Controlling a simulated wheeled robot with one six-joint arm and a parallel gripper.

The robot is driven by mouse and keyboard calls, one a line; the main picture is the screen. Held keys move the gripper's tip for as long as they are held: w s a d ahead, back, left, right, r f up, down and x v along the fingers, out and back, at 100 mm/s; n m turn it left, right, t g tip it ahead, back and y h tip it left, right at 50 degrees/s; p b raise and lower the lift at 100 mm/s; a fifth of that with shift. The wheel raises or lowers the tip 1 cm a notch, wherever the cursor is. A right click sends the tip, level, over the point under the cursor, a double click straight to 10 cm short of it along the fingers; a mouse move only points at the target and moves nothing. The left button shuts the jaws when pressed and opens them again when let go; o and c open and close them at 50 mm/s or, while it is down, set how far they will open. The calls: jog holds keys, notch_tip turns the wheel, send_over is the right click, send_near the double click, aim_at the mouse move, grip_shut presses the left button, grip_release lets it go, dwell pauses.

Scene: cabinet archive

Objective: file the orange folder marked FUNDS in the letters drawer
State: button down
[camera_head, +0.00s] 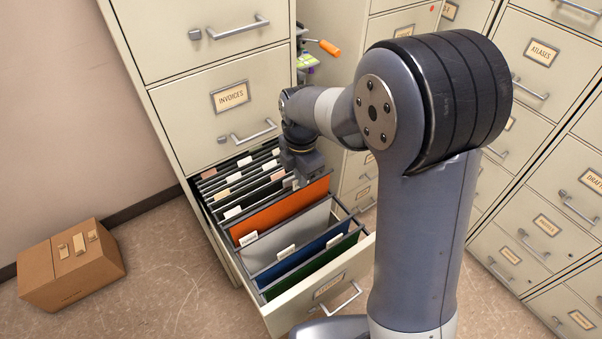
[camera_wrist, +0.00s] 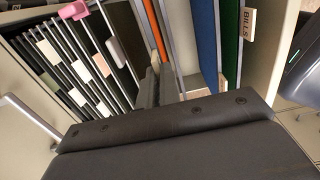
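An orange folder (camera_head: 280,212) stands in the open drawer (camera_head: 318,292), among the hanging files, with a white tab whose text is too small to read. The drawer front has a label I cannot read clearly. In the wrist view the orange folder (camera_wrist: 154,30) shows as a thin edge. My gripper (camera_head: 308,176) points down at the folder's upper edge, near its right end. My gripper's dark body fills the lower wrist view, and its fingers (camera_wrist: 160,84) are partly hidden among the folder edges. I cannot tell whether they are closed on the folder.
Grey, blue (camera_head: 290,268) and green (camera_head: 312,268) folders stand in front of the orange one; dark tabbed files (camera_head: 240,185) stand behind. The INVOICES drawer (camera_head: 228,97) above is shut. A cardboard box (camera_head: 72,268) lies on the floor left. More cabinets (camera_head: 535,150) stand right.

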aim_at(301, 195)
jog(key=shift+f+b, duration=2.7)
jog(key=shift+f, duration=1.35)
jog(key=c, duration=1.6)
grip_release()
jog(key=shift+r, duration=0.1)
jog(key=shift+o, duration=0.2)
jog(key=shift+r, duration=0.1)
jog(key=shift+r+p, duration=2.9)
jog(key=shift+r, duration=0.6)
notch_tip(301, 195, up, 11)
jog(key=shift+f, duration=0.15)
